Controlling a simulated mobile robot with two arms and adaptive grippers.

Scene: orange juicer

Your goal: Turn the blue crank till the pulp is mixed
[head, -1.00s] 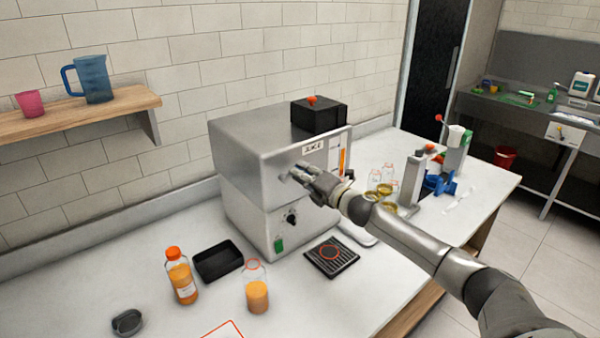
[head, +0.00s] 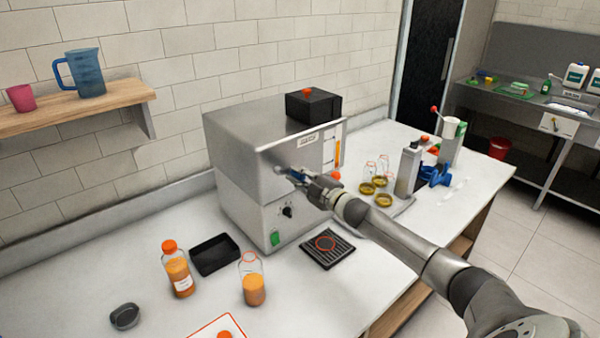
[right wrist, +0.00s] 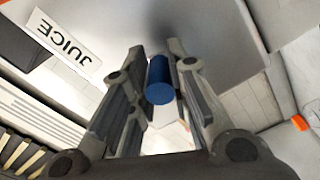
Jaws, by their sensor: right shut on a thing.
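The steel juicer (head: 262,128) stands on the white counter, with a black box on its top. The rest of the crank is hidden by the fingers. The pulp cannot be seen inside the closed housing. My left gripper is not in view.
A black grate (head: 327,251) lies before the juicer. An orange-filled bottle (head: 178,270), an open-looking jar (head: 252,285) and a black tray (head: 215,254) stand at its left. Glass jars (head: 368,172) and a blue device (head: 434,175) stand at the right.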

